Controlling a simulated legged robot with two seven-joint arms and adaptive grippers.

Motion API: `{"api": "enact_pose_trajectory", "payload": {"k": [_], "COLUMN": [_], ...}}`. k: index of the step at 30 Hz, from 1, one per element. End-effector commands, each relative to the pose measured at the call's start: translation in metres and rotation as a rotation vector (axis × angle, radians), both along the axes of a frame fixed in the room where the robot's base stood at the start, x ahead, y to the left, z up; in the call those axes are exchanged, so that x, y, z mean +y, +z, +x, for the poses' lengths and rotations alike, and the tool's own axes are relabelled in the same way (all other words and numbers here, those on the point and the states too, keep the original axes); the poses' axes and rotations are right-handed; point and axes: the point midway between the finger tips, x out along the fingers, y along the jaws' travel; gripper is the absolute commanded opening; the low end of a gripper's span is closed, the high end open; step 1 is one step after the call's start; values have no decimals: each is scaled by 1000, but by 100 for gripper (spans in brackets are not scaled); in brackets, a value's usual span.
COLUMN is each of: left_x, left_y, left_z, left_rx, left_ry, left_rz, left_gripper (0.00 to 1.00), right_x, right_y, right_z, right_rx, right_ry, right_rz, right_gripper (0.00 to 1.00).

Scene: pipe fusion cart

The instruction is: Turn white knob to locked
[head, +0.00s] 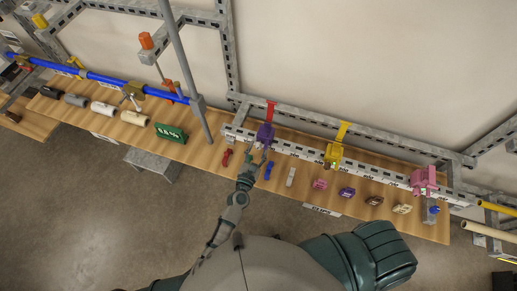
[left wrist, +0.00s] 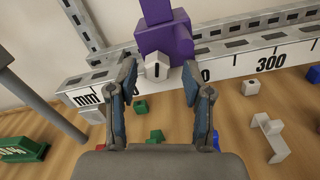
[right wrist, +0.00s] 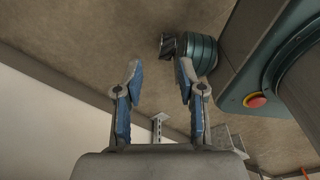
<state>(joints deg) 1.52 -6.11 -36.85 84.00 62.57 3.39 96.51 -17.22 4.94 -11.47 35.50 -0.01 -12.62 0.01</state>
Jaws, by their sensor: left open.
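The white knob (left wrist: 157,69) sits on the front of a purple clamp block (left wrist: 165,38) in the left wrist view. It is a small white part with a short dark mark that looks roughly upright. The purple block (head: 265,132) also shows on the ruler rail in the head view. My left gripper (left wrist: 159,76) is open, with its fingertips at either side of the knob's outline and no clear contact; the head view shows it just in front of the purple block (head: 254,160). My right gripper (right wrist: 158,72) is open and empty, facing the floor, away from the bench.
The ruler rail (left wrist: 228,65) runs along the bench. A yellow block (head: 333,154) and a pink block (head: 424,180) stand farther right on it. Small red, blue and white parts lie on the wooden bench (head: 200,152) near the left gripper. A grey post (head: 187,75) rises to the left.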

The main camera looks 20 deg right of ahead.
Motion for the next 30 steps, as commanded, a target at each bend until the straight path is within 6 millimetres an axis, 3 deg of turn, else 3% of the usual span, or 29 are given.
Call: {"api": "enact_pose_trajectory", "payload": {"k": [10,16,30], "left_x": [-5,-5,-5], "left_y": [0,0,1], "left_z": [4,4,4], "left_rx": [0,0,-40], "left_ry": [1,1,0], "left_rz": [4,4,59], "left_gripper": [50,0,0], "right_x": [3,12,6], "right_y": [0,0,0], "right_z": [1,1,1], "right_rx": [-1,-1,-2], "right_ry": [-1,-5,-2], "right_rz": [3,14,7], "right_gripper": [39,39,39]}}
